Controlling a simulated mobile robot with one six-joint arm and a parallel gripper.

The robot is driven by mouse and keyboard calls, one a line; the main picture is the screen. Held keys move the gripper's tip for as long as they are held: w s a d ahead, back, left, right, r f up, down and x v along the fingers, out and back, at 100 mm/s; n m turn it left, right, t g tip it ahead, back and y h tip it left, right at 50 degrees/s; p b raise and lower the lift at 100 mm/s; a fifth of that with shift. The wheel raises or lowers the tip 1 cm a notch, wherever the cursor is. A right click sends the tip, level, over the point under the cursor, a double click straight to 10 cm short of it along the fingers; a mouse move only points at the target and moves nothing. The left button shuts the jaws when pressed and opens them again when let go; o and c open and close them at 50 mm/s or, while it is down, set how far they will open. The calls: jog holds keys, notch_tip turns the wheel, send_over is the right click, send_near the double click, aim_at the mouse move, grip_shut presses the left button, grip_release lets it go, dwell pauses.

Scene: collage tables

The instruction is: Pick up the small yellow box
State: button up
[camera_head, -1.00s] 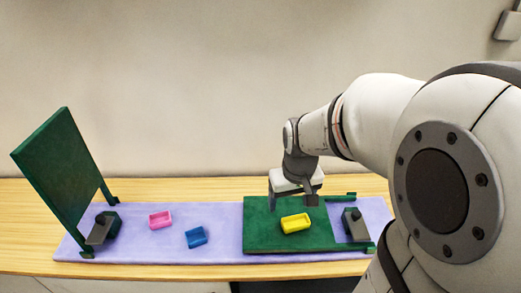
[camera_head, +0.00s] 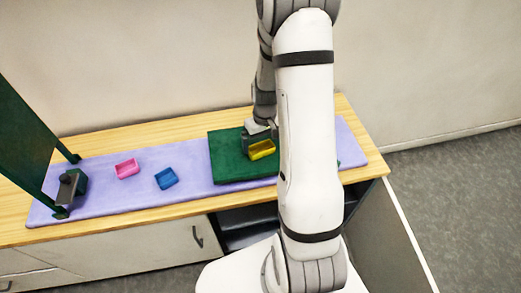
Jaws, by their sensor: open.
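The small yellow box (camera_head: 261,151) lies on the green board (camera_head: 226,160), close to the left side of my arm. My gripper (camera_head: 258,136) is open and points down at the box's far edge. From this view I cannot tell whether it touches the box or hovers over it. My arm hides the right part of the board and part of the gripper.
A pink box (camera_head: 127,168) and a blue box (camera_head: 166,179) lie on the lilac mat (camera_head: 120,203) to the left. A dark green upright panel (camera_head: 22,140) and a dark block (camera_head: 70,189) stand at the left end. The wooden tabletop (camera_head: 110,142) is clear behind the mat.

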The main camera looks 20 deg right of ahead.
aim_at(262, 147)
notch_tip(262, 147, down, 3)
jog(key=shift+a+f, duration=0.15)
jog(key=c, duration=0.9)
